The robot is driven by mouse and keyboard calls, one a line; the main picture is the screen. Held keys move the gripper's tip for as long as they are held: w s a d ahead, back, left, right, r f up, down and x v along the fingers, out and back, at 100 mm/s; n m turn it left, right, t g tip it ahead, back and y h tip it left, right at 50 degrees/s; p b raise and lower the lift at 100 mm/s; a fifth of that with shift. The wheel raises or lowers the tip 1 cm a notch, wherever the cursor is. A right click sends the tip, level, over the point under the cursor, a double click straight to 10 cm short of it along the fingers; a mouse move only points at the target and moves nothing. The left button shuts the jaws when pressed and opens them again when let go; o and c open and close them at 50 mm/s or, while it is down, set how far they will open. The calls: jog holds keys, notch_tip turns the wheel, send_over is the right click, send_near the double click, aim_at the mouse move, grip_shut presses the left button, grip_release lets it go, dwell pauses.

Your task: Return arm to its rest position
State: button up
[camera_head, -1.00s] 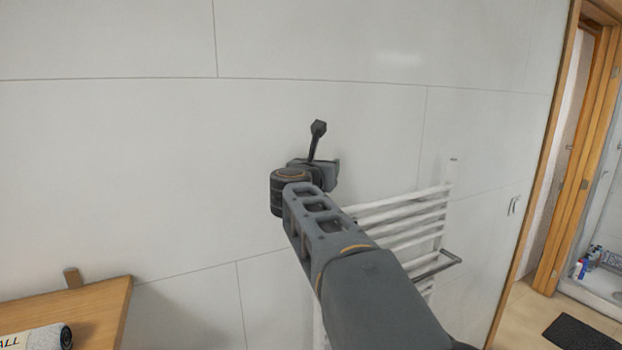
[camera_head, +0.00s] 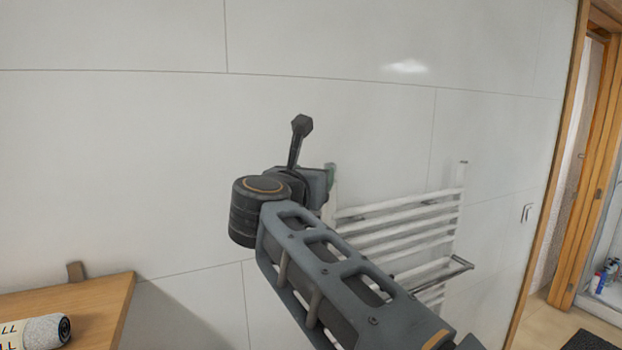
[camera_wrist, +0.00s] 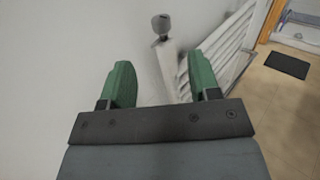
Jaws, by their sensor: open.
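In the wrist view my gripper (camera_wrist: 160,84) shows two green fingers standing wide apart, with nothing held between them. Past the fingers are the pale wall and the end post of a white towel rail. In the head view my arm reaches up from the lower right, and its wrist end is in front of the wall. The gripper's fingers are mostly hidden there behind the wrist, with only a bit of green showing.
The white towel rail (camera_head: 400,228) is on the wall behind and right of my arm. A wooden shelf or tabletop (camera_head: 95,310) with a rolled item (camera_head: 35,332) is at lower left. A wooden doorway (camera_head: 572,190) and dark mat (camera_wrist: 287,65) are at right.

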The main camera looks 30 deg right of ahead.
dwell(0.4)
jog(key=w+a+n+t+y, duration=0.6)
jog(key=a+n+t+y, duration=0.15)
jog(key=n, duration=0.95)
jog(key=s+a+f+n+g+y, duration=0.1)
jog(key=a+f+n+g+y, duration=0.1)
jog(key=a+f+n+y, duration=0.6)
jog(key=a+f+n+g+y, duration=0.2)
jog(key=f+n, duration=0.4)
jog(key=n, duration=0.5)
jog(key=s+d+f+n+g+h, duration=0.1)
jog(key=s+d+f+n+g, duration=0.1)
jog(key=s+f+n+g, duration=0.2)
jog(key=s+d+f+n+g+h, duration=0.2)
jog(key=s+f+n+g, duration=0.3)
jog(key=s+f, duration=0.6)
notch_tip(320, 180, down, 5)
jog(key=shift+d+f+n, duration=0.1)
jog(key=shift+d+n, duration=0.1)
jog(key=shift+n, duration=0.7)
jog(key=shift+s+g, duration=0.1)
jog(key=shift+g, duration=0.15)
jog(key=shift+c, duration=0.4)
